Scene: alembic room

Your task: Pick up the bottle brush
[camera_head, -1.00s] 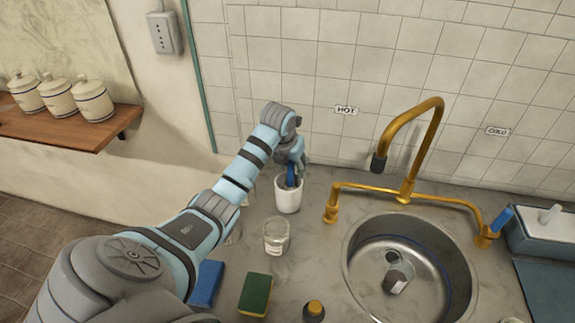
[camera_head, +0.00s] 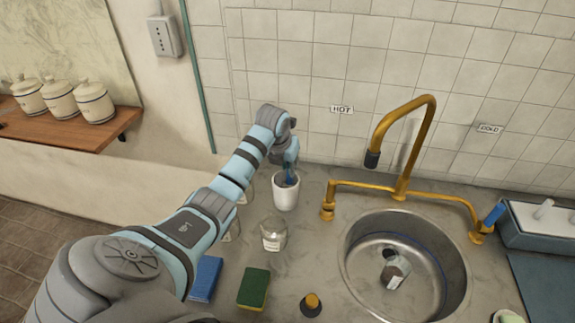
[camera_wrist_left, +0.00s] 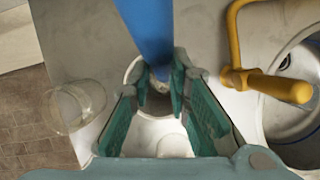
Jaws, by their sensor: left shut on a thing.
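The bottle brush (camera_head: 289,179) has a blue handle and stands in a white cup (camera_head: 285,198) on the counter beside the wall. My left gripper (camera_head: 287,172) points down over the cup and is shut on the brush. In the left wrist view the blue handle (camera_wrist_left: 150,35) runs down from the top to between the teal fingers (camera_wrist_left: 170,95), with the white cup's rim behind. The fingers cover part of the brush, and its lower end is hidden in the cup. My right gripper is not in view.
A blue sponge (camera_head: 205,279) and a green-yellow sponge (camera_head: 253,288) lie nearer. A brass tap (camera_head: 398,150) and round sink (camera_head: 360,283) are to the right. The tiled wall (camera_head: 300,90) is close behind.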

